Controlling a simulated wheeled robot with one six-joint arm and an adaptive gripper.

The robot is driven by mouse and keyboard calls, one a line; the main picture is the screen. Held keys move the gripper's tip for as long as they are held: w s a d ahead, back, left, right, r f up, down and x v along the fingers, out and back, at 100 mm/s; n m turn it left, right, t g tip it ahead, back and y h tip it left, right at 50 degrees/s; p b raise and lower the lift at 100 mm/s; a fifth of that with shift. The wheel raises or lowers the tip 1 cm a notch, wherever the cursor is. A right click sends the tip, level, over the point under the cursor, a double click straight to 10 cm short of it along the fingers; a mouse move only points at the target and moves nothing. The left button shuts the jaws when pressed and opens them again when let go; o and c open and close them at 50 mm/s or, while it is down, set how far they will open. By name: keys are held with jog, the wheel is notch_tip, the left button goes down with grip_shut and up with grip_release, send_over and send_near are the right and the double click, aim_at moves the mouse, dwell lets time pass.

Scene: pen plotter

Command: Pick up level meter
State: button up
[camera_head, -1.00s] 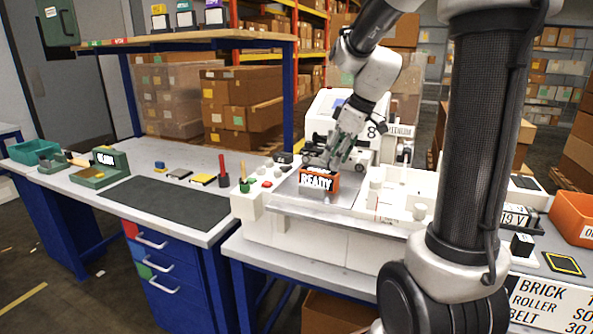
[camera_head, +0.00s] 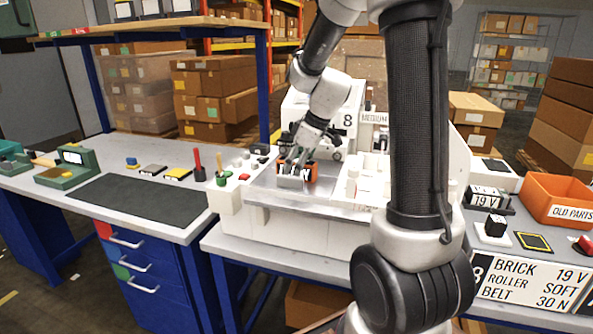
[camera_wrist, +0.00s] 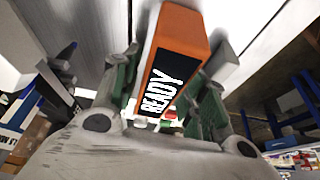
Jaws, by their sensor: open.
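An orange block-shaped meter (camera_head: 312,173) stands on the grey metal bed (camera_head: 335,196) of the white plotter. In the wrist view the meter (camera_wrist: 182,35) shows an orange top and a black face reading READY. My gripper (camera_head: 296,174) is down at the meter in the head view, its fingers covering most of the face. In the wrist view my gripper (camera_wrist: 166,92) has its green-padded fingers apart, one on each side of the meter. The jaws are open; whether a pad touches the meter cannot be told.
A red and a green-yellow upright tool (camera_head: 198,165) stand left of the plotter. A green device (camera_head: 72,166) and small blocks lie around a dark mat (camera_head: 140,205).

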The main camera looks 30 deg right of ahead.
jog(key=shift+f, duration=0.25)
dwell(0.3)
jog(key=c, duration=0.9)
